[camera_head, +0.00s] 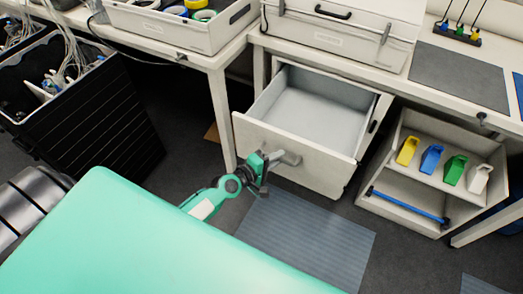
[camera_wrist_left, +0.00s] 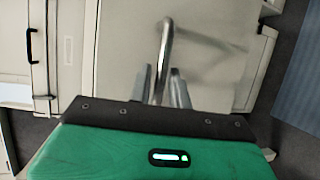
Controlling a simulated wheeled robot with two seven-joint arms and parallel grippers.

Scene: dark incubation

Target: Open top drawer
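The top drawer (camera_head: 300,105) of the white cabinet under the bench is pulled well out, and its grey inside looks empty. Its bar handle (camera_head: 288,158) sticks out from the front panel. My left gripper (camera_head: 268,172) is at this handle, in front of the drawer. In the left wrist view the handle (camera_wrist_left: 167,40) runs down between the two fingers of my left gripper (camera_wrist_left: 163,85), which look closed on it. The drawer front fills much of that view behind the handle. My right gripper is not in view.
A black crate (camera_head: 130,120) with cables stands at the left. An open shelf unit (camera_head: 375,195) with coloured bottles stands to the right of the drawer. The bench (camera_head: 225,60) above holds a tray and a case. A ribbed mat (camera_head: 310,240) lies on the floor ahead.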

